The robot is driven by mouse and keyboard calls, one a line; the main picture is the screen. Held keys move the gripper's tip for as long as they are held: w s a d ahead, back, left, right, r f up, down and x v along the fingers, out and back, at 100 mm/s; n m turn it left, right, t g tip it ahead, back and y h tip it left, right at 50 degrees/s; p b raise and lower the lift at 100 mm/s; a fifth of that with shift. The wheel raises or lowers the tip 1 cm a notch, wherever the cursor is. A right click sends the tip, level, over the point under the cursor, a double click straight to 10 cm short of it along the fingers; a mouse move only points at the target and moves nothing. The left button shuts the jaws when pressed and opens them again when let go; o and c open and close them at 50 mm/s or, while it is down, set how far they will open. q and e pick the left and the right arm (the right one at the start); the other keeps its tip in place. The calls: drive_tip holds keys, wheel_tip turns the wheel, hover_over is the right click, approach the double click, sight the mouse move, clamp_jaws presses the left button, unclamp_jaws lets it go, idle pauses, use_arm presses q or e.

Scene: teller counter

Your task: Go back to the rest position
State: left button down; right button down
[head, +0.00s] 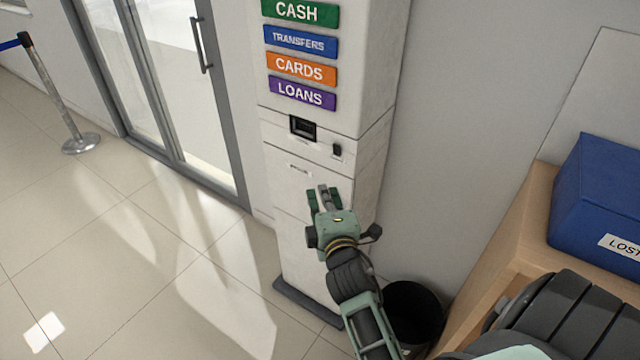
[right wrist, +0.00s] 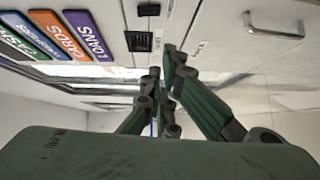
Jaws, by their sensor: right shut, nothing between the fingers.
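My right gripper (head: 324,198) is in front of the lower front panel of a white kiosk (head: 290,225), below its dark slot. It is shut with nothing between the fingers. Its green fingers also show in the right wrist view (right wrist: 165,85), with the kiosk's front beyond them. Whether the fingertips touch the panel cannot be told. My left gripper is not in view.
The kiosk has coloured CASH, TRANSFERS, CARDS and LOANS plates (head: 301,67) and a slot (head: 303,127). A black bin (head: 415,308) stands to its right. A blue box (head: 600,200) sits on a wooden counter (head: 522,232). A barrier post (head: 55,95) and open floor lie left.

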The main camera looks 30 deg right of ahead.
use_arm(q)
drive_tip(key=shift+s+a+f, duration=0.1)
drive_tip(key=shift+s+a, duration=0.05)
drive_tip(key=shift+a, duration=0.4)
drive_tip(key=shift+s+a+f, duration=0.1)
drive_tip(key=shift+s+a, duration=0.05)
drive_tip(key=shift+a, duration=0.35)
use_arm(e)
drive_tip(key=shift+v, duration=0.8)
drive_tip(key=shift+f, duration=0.1)
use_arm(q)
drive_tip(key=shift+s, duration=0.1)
use_arm(e)
drive_tip(key=shift+f, duration=0.1)
